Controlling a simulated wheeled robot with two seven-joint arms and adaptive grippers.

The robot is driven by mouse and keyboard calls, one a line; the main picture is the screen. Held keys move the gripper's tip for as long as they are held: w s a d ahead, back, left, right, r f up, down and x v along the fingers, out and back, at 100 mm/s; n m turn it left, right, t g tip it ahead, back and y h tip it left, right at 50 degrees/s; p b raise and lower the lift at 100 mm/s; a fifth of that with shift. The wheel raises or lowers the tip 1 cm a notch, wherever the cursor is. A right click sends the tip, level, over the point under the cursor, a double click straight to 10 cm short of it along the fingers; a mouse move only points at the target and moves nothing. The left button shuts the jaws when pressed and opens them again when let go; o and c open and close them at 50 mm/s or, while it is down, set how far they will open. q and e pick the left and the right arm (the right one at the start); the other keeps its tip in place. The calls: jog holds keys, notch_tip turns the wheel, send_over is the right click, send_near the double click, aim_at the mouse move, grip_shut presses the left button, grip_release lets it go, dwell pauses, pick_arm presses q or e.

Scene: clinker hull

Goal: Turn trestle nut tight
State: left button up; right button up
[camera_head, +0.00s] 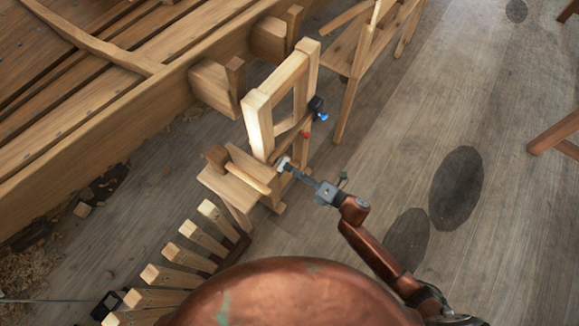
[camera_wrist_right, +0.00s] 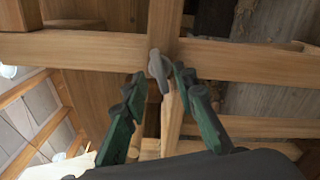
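The wooden trestle (camera_head: 257,125) stands upright beside the hull, an open frame of pale timber. In the right wrist view a grey wing-shaped nut (camera_wrist_right: 157,66) sits where an upright meets a cross rail (camera_wrist_right: 90,50). My right gripper (camera_head: 287,168) reaches the trestle's lower right side from the right. In the wrist view its two green fingers (camera_wrist_right: 158,86) are apart, with the nut in line with the gap between their tips. The right finger looks very near the nut; I cannot tell whether it touches. My left gripper is not in view.
The planked hull (camera_head: 120,90) fills the upper left. Several pale wooden pieces (camera_head: 180,258) stand in a row at lower left. A blue-tipped dark fitting (camera_head: 318,112) is on the trestle's right side. Another trestle (camera_head: 350,95) stands behind.

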jog(key=shift+w+a, duration=0.45)
jog(key=shift+a, duration=0.15)
jog(key=shift+c, duration=0.6)
grip_shut()
